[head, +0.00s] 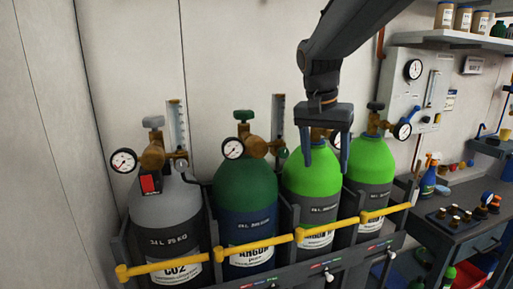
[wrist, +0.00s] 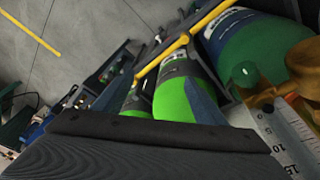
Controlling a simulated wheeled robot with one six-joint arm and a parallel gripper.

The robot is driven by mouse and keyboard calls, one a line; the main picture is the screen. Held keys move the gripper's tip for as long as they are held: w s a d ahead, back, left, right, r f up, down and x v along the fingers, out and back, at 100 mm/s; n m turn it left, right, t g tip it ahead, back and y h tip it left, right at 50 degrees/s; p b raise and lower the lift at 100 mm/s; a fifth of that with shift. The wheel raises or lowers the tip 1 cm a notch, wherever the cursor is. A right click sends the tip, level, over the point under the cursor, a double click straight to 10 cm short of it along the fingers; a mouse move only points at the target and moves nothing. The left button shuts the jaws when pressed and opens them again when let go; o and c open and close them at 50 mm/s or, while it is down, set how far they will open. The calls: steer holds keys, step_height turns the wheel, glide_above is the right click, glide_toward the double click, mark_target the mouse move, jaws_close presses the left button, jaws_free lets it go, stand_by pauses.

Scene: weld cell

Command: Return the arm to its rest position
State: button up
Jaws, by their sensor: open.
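My gripper (head: 325,165) points down in the head view, with its two fingers apart and nothing between them. It hangs in front of the top of a bright green cylinder (head: 310,187), hiding part of that cylinder's valve. I cannot tell whether a finger touches it. My arm reaches in from the top right. In the wrist view, the dark gripper body fills the bottom, and a bright green cylinder (wrist: 178,100) shows between and beyond the fingers.
A grey CO2 cylinder (head: 170,215), a dark green argon cylinder (head: 245,190) and another bright green cylinder (head: 371,160) stand in the rack behind yellow bars (head: 267,244). Valves, gauges and flow tubes stick up. A wall panel (head: 416,90), shelf (head: 450,38) and bench (head: 455,228) are right.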

steer(key=s+d+f+n+y, duration=0.2)
steer(key=s+f+n, duration=0.4)
steer(key=s+f, duration=1.2)
step_height(320, 180, down, 3)
steer(key=shift+s+r+n, duration=0.15)
steer(key=shift+n, duration=0.15)
